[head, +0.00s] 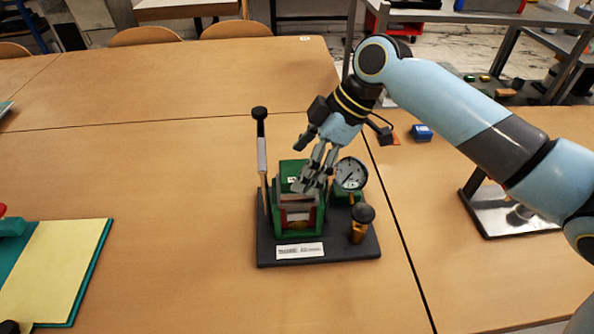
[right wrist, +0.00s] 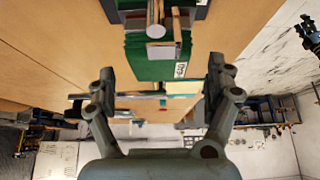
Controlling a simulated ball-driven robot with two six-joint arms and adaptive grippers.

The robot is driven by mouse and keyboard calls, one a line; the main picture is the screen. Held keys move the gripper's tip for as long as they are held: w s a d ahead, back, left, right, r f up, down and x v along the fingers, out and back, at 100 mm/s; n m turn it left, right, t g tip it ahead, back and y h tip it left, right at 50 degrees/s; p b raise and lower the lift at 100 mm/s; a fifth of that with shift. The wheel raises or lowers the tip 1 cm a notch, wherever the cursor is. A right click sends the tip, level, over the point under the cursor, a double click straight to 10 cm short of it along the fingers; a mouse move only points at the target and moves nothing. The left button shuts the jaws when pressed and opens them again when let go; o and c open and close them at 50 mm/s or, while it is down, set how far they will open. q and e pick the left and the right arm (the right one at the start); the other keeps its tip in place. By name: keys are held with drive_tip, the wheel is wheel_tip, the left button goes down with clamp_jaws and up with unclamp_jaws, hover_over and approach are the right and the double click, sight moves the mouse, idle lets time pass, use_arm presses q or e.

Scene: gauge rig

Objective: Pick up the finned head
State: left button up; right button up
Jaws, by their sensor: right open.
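The gauge rig stands on a dark base plate (head: 350,247) in the head view. My right gripper (head: 315,178) is open just above the frame's top, reaching down from the upper right. In the right wrist view its two fingers (right wrist: 161,82) are spread with nothing held between them. I cannot tell whether a finger touches the block.
A dial gauge (head: 350,174) and a brass post with a black knob (head: 361,214) stand right of the frame. An upright lever (head: 261,155) stands at its left. A teal-edged yellow mat (head: 55,270) lies at left. The table (head: 150,130) between is clear.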

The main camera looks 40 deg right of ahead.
drive_tip(key=shift+x, duration=0.85)
drive_tip(key=c, duration=1.4)
drive_tip(key=shift+r, duration=0.1)
